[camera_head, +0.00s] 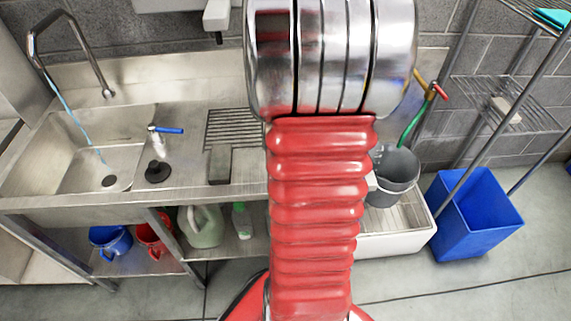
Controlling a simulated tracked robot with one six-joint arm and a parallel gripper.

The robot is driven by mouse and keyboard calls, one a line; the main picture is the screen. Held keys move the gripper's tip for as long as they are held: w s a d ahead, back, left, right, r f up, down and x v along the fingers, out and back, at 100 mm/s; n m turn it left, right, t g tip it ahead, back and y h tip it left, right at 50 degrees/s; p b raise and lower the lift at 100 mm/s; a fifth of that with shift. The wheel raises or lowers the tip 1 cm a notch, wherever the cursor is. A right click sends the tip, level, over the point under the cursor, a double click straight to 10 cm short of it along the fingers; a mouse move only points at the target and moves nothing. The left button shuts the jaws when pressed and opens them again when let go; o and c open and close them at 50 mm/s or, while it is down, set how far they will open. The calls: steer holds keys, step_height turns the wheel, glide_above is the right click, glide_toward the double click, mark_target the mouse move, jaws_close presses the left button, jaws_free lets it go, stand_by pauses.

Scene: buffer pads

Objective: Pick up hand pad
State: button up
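I cannot tell for certain which thing is the hand pad. A small beige pad-like block (507,110) lies on the middle wire shelf at the right. A grey upright block (219,165) stands on the steel counter in front of the ridged drain area. A teal folded item (552,18) lies on the top wire shelf at the far right edge, partly cut off. My red and chrome arm fills the middle of the view and hides part of the counter. My gripper is not in view.
A steel sink (80,150) with running tap is at the left. A grey bucket (394,170) sits over a white floor basin (400,238). A blue bin (474,215) stands below the wire rack. Foreground floor at right is clear.

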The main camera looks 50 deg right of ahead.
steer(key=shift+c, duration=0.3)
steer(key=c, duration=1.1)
